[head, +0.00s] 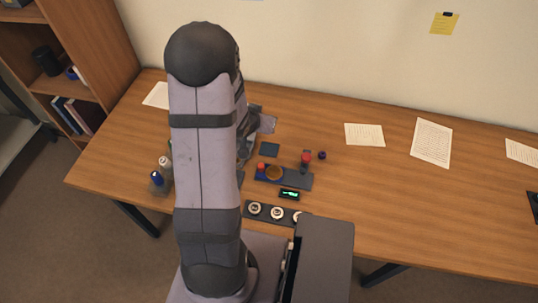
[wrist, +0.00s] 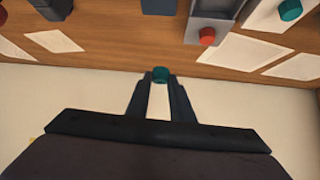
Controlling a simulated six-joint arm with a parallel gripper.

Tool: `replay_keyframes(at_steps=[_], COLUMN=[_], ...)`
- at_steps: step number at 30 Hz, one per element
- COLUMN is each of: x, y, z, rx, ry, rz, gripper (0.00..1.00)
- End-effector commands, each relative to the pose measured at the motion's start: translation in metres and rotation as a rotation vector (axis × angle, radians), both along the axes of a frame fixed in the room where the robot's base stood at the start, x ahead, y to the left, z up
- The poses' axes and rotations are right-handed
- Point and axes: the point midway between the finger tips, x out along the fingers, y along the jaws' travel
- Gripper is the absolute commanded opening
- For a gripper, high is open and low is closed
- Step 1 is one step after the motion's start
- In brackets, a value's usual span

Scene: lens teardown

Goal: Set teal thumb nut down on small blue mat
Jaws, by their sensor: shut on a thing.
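The teal thumb nut (wrist: 160,74) sits between the fingertips of my gripper (wrist: 160,80) in the wrist view. My gripper is shut on it, and it shows against the wooden table edge and pale wall behind. In the head view my arm hides the nut and most of the gripper. The small blue mat (head: 269,150) lies flat and bare on the table, right of my arm in the head view. A dark blue-grey patch (wrist: 160,6) at the top of the wrist view may be this mat; I cannot tell for sure.
A small green-lit display (head: 289,195) and a strip with round pieces (head: 265,212) lie nearer. Bottles (head: 157,178) stand left of my arm. The table's right side is mostly clear apart from papers (head: 431,142).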

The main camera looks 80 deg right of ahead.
Motion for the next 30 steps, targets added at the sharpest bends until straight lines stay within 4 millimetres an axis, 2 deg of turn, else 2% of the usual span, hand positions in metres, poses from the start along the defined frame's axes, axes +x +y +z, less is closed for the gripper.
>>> replay_keyframes(at_steps=[5, 14, 24, 30], x=[-0.018, -0.017, -0.017, -0.017], y=[0.021, 0.022, 0.022, 0.021], z=[-0.019, -0.022, -0.062, -0.078], rx=[0.008, 0.004, 0.009, 0.004], ry=[0.004, 0.002, 0.004, 0.002], rz=[-0.089, -0.066, -0.064, -0.064], gripper=[0.0, 0.0, 0.0, 0.0])
